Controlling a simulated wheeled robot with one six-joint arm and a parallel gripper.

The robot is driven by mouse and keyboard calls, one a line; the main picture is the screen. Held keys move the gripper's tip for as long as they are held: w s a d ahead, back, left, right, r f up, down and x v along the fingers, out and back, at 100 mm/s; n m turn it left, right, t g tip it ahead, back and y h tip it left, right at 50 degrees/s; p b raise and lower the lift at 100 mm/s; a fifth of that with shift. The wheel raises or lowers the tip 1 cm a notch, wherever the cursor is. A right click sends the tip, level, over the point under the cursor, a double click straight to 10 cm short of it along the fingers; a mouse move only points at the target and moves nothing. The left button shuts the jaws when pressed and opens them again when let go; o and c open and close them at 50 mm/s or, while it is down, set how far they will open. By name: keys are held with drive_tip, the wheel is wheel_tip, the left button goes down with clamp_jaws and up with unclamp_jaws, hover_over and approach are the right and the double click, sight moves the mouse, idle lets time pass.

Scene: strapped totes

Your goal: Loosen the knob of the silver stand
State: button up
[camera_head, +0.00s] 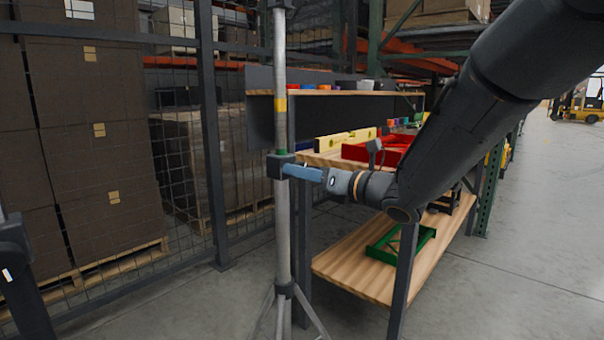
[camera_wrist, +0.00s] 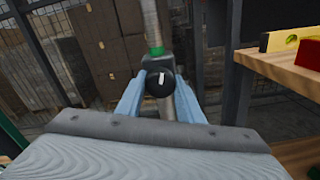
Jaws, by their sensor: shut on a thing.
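The silver stand (camera_head: 282,225) is an upright metal pole on tripod legs, left of centre in the head view. It has a yellow band and, lower, a green band just above a dark clamp collar (camera_head: 274,164). In the wrist view the knob (camera_wrist: 160,81) is round and black with a white mark, in front of the pole (camera_wrist: 151,22). My gripper (camera_head: 290,171) reaches the collar from the right. In the wrist view its blue fingers (camera_wrist: 160,88) sit on either side of the knob, shut on it. The knob is hidden by the fingers in the head view.
A wooden workbench (camera_head: 345,275) with red trays (camera_head: 385,151), a yellow level (camera_head: 345,140) and a green frame (camera_head: 401,244) stands close behind the stand. A mesh fence (camera_head: 213,150) and stacked boxes (camera_head: 95,130) are at left. Open floor (camera_head: 520,230) lies at right.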

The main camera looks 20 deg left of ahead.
drive_tip(key=o, duration=1.1)
drive_tip(key=shift+c, duration=0.2)
drive_tip(key=p+v, duration=0.1)
drive_tip(key=v, duration=0.6)
drive_tip(key=shift+s+d, duration=0.15)
drive_tip(key=shift+d, duration=0.2)
drive_tip(key=shift+f, duration=0.1)
